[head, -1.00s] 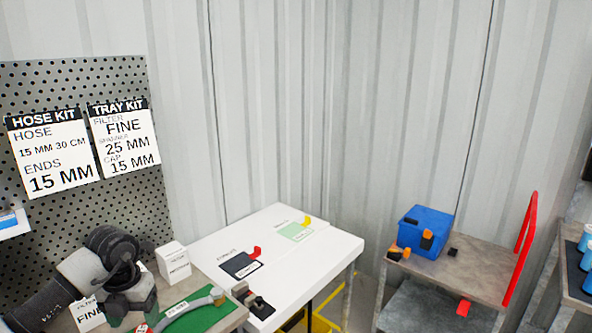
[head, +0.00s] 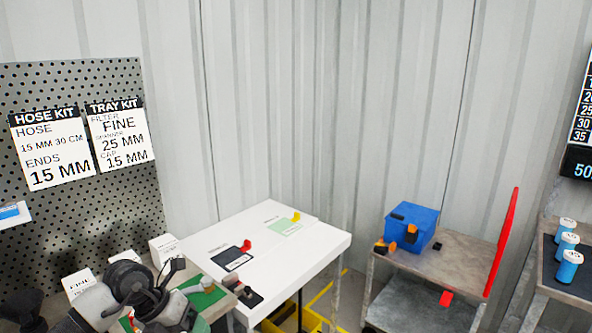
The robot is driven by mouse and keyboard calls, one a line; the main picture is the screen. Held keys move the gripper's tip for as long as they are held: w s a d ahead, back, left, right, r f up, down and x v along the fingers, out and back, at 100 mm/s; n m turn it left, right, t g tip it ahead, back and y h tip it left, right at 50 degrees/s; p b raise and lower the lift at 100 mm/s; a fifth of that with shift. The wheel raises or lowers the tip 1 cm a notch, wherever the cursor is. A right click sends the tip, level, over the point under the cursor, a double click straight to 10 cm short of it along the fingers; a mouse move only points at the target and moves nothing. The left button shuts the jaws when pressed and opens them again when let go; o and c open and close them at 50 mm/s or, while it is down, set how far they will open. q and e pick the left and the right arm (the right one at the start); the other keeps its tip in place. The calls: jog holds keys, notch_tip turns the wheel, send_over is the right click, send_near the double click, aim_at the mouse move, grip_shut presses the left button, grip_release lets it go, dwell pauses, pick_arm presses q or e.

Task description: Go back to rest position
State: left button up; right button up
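My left arm (head: 130,283) shows at the lower left, folded over the green-topped bench. Its gripper cannot be made out; it is hidden behind the arm or below the picture's edge. My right arm and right gripper are out of view.
The green mat (head: 208,300) lies beside my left arm, partly covered by it. A white table (head: 285,250) with dark and green labelled patches stands behind. Blue-and-white bottles (head: 568,265) stand at the right.

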pick_arm(q)
jog(key=s+d+r+n+t+h, duration=0.2)
jog(key=d+r+h, duration=0.1)
jog(key=d+h, duration=0.35)
jog(key=s+d+r+n+t+h, duration=0.1)
jog(key=s+d+r+t+h, duration=0.2)
jog(key=d+h, duration=0.4)
jog(key=a+r+n+t+y, duration=0.1)
jog(key=a+n+t+y, duration=0.2)
jog(key=n+t+y, duration=0.55)
jog(key=a+n+t+y, duration=0.4)
jog(key=n+t, duration=0.2)
jog(key=n, duration=0.6)
jog(key=s+a+f+n+g+y, duration=0.3)
jog(key=a+f+n+g+y, duration=0.15)
jog(key=f+n+y, duration=0.2)
jog(key=s+a+f+n+g, duration=0.1)
jog(key=s+f+n+g, duration=0.2)
jog(key=s+f+g, duration=0.55)
jog(key=s+f+n+g, duration=0.2)
jog(key=s+f+g, duration=0.25)
jog(key=s, duration=0.75)
notch_tip(320, 180, down, 25)
jog(key=g, duration=0.1)
jog(key=s+a+f+g, duration=0.1)
jog(key=s+a+f, duration=0.2)
jog(key=s+f, duration=1.3)
jog(key=shift+s+f, duration=0.4)
jog(key=shift+f, duration=0.15)
